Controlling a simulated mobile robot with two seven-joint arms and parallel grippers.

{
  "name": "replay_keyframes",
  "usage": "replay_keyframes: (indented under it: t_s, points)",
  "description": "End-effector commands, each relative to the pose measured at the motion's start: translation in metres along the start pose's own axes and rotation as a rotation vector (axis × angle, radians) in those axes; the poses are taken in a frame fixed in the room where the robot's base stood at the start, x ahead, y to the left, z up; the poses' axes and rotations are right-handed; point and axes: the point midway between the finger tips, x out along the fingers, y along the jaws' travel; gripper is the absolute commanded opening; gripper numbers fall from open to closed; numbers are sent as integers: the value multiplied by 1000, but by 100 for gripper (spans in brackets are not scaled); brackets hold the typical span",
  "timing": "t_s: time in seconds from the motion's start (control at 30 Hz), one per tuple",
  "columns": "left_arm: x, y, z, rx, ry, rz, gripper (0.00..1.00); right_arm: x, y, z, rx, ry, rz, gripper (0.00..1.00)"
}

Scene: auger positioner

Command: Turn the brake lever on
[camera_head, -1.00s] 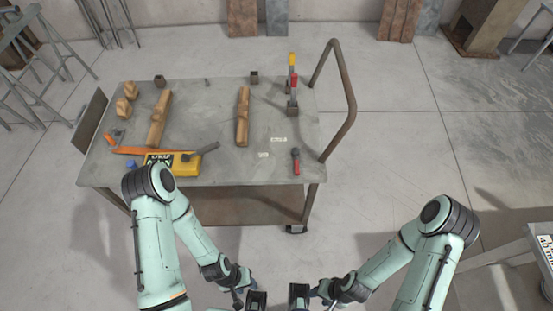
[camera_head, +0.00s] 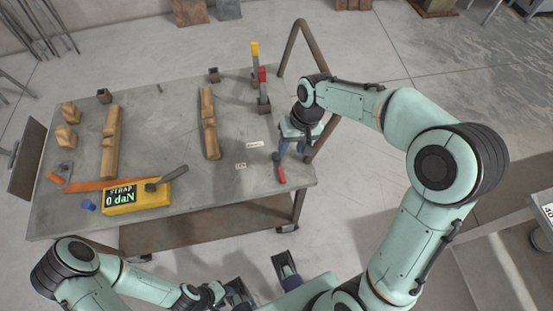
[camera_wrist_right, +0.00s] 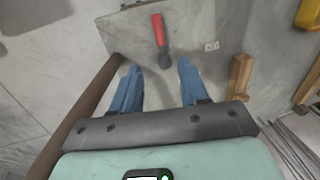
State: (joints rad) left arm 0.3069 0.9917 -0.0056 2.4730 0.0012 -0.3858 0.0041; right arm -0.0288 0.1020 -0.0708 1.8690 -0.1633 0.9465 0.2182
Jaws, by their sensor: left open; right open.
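A small lever with a red handle (camera_head: 280,172) and dark base lies at the table's right front corner; I take it for the brake lever. It also shows in the right wrist view (camera_wrist_right: 159,32), its dark end toward my fingers. My right gripper (camera_head: 291,152) is open just beside and above it; in the wrist view its two blue fingers (camera_wrist_right: 160,75) are spread with nothing between them, not touching the lever. My left gripper (camera_head: 262,277) is open and empty, low in front of the table.
The grey table (camera_head: 165,125) has a bent pipe handle (camera_head: 292,45) on its right side, close to my right gripper. An upright yellow-and-red lever (camera_head: 261,85) stands behind. A yellow strap gauge (camera_head: 135,200) reads 0 daN.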

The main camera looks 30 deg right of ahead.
Motion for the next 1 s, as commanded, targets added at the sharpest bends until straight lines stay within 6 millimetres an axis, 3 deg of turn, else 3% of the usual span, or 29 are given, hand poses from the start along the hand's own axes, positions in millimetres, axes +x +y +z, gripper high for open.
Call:
replay_keyframes:
  t_s: [0.17, 0.5, 0.7, 1.0]
  points:
    - [3, -1, 0, -1, -2, -1, 43, 9, 1, 1, 2, -4, 3, 44]
    - [12, -5, 1, -2, -4, -2, 43, 81, 1, 2, 1, -8, 4, 44]
    - [15, -5, -1, -1, 1, 0, 43, 113, 1, 2, 1, -5, 3, 44]
    - [16, -5, -2, -1, 4, 1, 43, 128, 1, 1, 1, -2, 2, 44]
